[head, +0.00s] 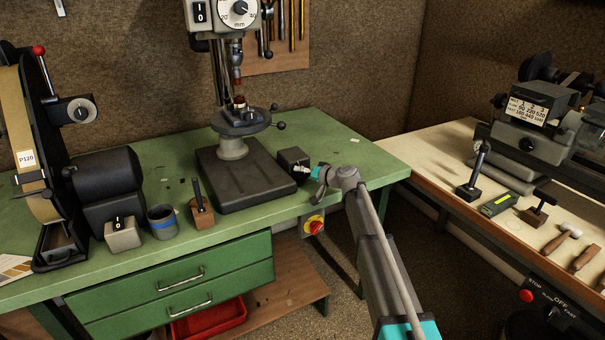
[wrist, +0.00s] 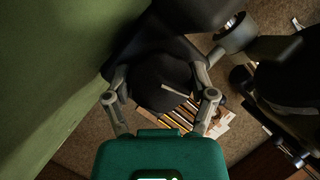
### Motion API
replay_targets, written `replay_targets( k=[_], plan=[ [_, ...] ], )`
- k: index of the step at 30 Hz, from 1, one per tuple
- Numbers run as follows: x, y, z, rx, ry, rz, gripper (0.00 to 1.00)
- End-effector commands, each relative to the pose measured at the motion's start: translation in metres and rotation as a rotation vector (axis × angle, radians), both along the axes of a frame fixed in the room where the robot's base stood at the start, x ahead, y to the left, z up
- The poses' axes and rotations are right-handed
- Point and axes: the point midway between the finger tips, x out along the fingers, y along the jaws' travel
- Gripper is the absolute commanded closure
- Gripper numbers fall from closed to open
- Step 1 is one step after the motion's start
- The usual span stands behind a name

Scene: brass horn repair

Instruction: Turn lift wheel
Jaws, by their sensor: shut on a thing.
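My gripper (head: 305,172) reaches from the lower right to a small dark box (head: 293,157) at the right end of the green bench. In the wrist view my gripper (wrist: 160,77) has one finger on each side of a dark round wheel (wrist: 156,92), which I take to be the lift wheel. It is shut on this wheel. A pale line marks the wheel's face. In the head view the wheel is too small and hidden by my gripper to make out clearly.
The drill press base (head: 240,172) stands close left of my gripper, with its round table (head: 240,125) above. The green bench (head: 350,150) is mostly clear behind. A red and yellow switch (head: 315,225) sits below the bench edge. A second workbench (head: 440,150) stands at right.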

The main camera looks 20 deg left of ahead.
Motion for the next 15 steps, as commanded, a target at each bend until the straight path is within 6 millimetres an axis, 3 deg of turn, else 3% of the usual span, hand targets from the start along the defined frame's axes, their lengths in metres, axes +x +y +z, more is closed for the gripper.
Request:
replay_targets(
  k=[15],
  plan=[
    [-0.0002, -0.002, -0.0037, 0.094, 0.113, 0.0, 0.75]
  ],
)
